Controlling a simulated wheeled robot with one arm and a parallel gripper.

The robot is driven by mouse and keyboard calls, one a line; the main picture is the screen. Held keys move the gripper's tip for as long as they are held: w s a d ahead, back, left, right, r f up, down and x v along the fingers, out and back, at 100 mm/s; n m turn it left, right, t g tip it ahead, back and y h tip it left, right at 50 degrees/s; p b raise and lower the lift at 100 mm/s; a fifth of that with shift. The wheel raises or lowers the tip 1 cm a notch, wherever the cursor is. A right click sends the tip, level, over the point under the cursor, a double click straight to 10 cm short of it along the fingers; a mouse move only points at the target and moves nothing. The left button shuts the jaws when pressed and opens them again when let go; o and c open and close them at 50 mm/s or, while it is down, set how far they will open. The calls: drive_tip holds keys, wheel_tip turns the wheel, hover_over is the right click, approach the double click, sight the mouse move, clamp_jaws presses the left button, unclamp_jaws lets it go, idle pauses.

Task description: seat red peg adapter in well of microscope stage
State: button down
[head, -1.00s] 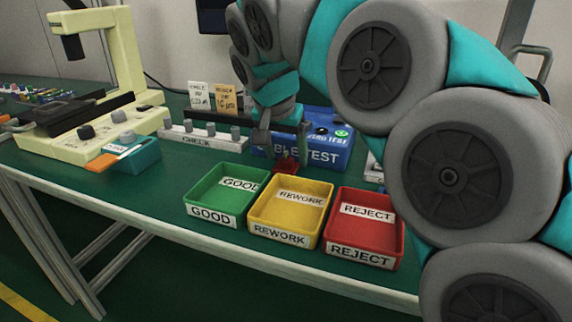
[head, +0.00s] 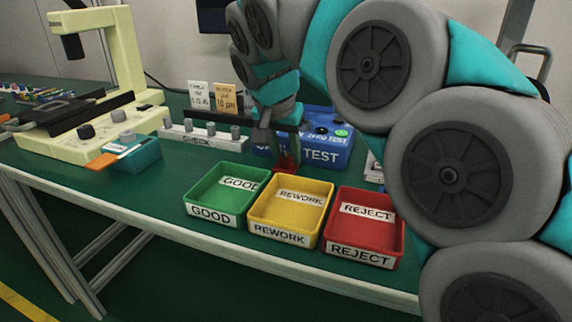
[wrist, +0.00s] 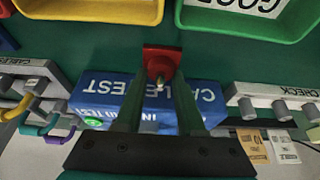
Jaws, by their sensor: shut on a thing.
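The red peg adapter (wrist: 162,60) is between the fingertips of my gripper (wrist: 160,82) in the wrist view, with a small metallic pin on it. In the head view my gripper (head: 285,158) is shut on the red adapter (head: 286,166), just behind the yellow bin and in front of the blue tester. I cannot tell whether the adapter touches the table. The cream microscope (head: 125,60) stands at the left of the table with a dark stage (head: 62,112). The well in the stage is too small to make out clearly.
Green (head: 213,222), yellow (head: 280,234) and red (head: 360,255) bins line the front edge. The blue cable tester (head: 335,152) and white CHECK rack (head: 200,138) stand behind. A teal box (head: 142,156) sits before the microscope. Table between teal box and green bin is clear.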

drive_tip(key=shift+r, duration=5)
drive_tip(key=shift+a, duration=0.15)
